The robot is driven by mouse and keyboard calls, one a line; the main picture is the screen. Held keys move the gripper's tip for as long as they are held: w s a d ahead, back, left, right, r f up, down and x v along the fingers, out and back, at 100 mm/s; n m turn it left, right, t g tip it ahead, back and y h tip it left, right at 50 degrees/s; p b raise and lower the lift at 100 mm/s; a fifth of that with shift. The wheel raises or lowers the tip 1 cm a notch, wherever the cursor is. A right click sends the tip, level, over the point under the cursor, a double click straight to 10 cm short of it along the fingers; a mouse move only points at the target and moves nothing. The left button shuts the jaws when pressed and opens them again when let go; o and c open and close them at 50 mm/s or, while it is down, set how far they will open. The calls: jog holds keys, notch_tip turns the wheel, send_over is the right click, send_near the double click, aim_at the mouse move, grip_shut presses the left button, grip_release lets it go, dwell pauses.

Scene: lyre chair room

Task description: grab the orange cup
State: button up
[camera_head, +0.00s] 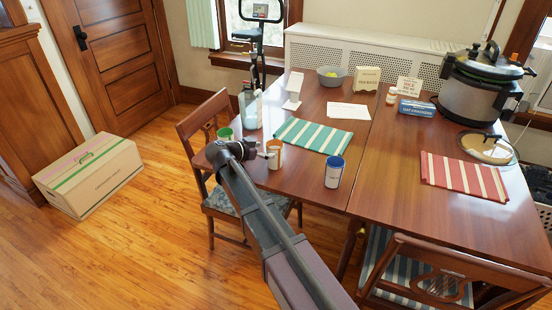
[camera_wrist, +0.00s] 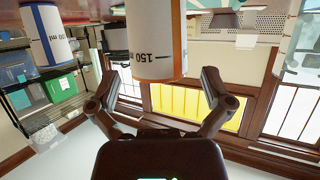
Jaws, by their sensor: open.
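The orange cup (camera_head: 274,154) stands upright on the wooden table near its left edge, white with an orange band. In the wrist view the cup (camera_wrist: 155,50) fills the top middle, its orange part, white label and 150 mark showing. My gripper (camera_head: 257,150) is just left of the cup at table height. In the wrist view my gripper (camera_wrist: 158,78) has its two fingers spread, one to each side of the cup, with visible gaps. I cannot tell how deep the cup sits between them.
A blue-banded cup (camera_head: 334,172) stands to the right and a green cup (camera_head: 225,134) behind-left. A clear bottle (camera_head: 250,108) is behind my gripper. A green striped mat (camera_head: 313,136) lies beyond the cup. A chair (camera_head: 208,125) stands at the table's left edge.

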aim_at(280, 142)
jog(key=shift+b+x, duration=0.75)
jog(key=shift+x, duration=1.5)
jog(key=shift+s, duration=0.1)
jog(key=c, duration=1.1)
jog(key=shift+r, duration=0.15)
notch_tip(280, 142, up, 3)
jog(key=p, duration=0.3)
jog(key=s+a, duration=0.1)
jog(key=s, duration=0.4)
jog(key=s+a+r+p, duration=0.1)
jog(key=s+a, duration=0.1)
jog(key=s, duration=0.3)
jog(key=s+a+p, duration=0.1)
jog(key=s+a, duration=0.1)
jog(key=s, duration=0.3)
jog(key=shift+a+r, duration=0.15)
jog(key=shift+r, duration=0.15)
